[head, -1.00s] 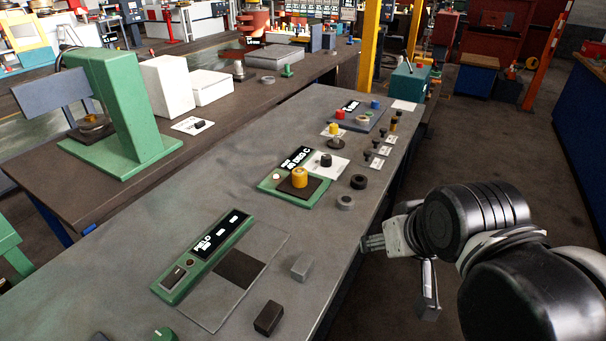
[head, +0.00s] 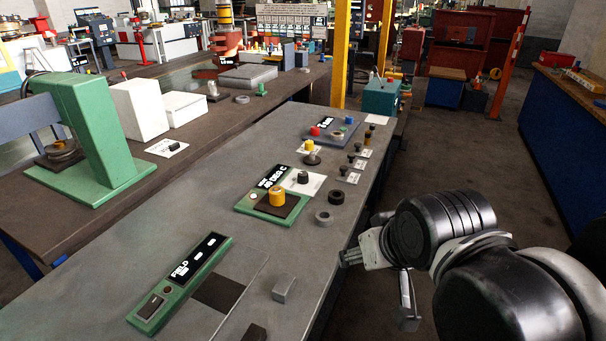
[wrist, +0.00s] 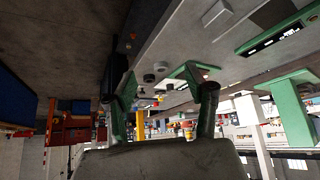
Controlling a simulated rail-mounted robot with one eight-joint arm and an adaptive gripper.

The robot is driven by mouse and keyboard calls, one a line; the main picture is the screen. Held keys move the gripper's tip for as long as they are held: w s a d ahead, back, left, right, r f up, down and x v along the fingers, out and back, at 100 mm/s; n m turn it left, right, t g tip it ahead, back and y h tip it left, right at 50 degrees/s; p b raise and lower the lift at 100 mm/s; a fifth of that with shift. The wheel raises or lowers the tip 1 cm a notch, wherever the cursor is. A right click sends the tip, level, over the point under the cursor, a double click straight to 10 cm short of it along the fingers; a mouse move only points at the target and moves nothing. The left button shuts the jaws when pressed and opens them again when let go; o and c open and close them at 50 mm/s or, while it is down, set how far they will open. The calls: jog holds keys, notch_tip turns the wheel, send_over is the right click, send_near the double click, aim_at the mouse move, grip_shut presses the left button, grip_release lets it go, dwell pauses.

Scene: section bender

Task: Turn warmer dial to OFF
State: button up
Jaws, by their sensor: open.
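The warmer is a green-framed unit (head: 247,207) on the grey bench in the head view. It has a lit display (head: 270,180) reading in C and a dark plate with a brass-yellow cylinder (head: 277,197). A black knob (head: 303,177) on a white plate stands just behind it; I take it as the dial, but its marks are too small to read. My gripper (head: 377,288) is open and empty, off the bench's right edge, apart from the warmer. In the wrist view my gripper (wrist: 165,95) shows two spread fingers, with bench items beyond them.
A second green panel marked FIELD (head: 180,285) lies nearer on the bench, beside a grey block (head: 284,288). Dark and grey rings (head: 324,217) lie right of the warmer. A blue-grey panel with coloured buttons (head: 330,133) is farther back. The aisle floor (head: 480,150) right of the bench is open.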

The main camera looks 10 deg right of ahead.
jog(key=w+r+m+g+p, duration=0.2)
jog(key=w+r, duration=0.7)
jog(key=w, duration=0.4)
jog(key=m+g+p, duration=0.4)
jog(key=m+g, duration=0.1)
send_over(303, 173)
notch_tip(303, 173, down, 10)
jog(key=f, duration=0.1)
notch_tip(303, 173, down, 13)
jog(key=shift+f, duration=0.1)
jog(key=shift+c, duration=0.5)
jog(key=c, duration=1)
jog(key=shift+c, duration=0.2)
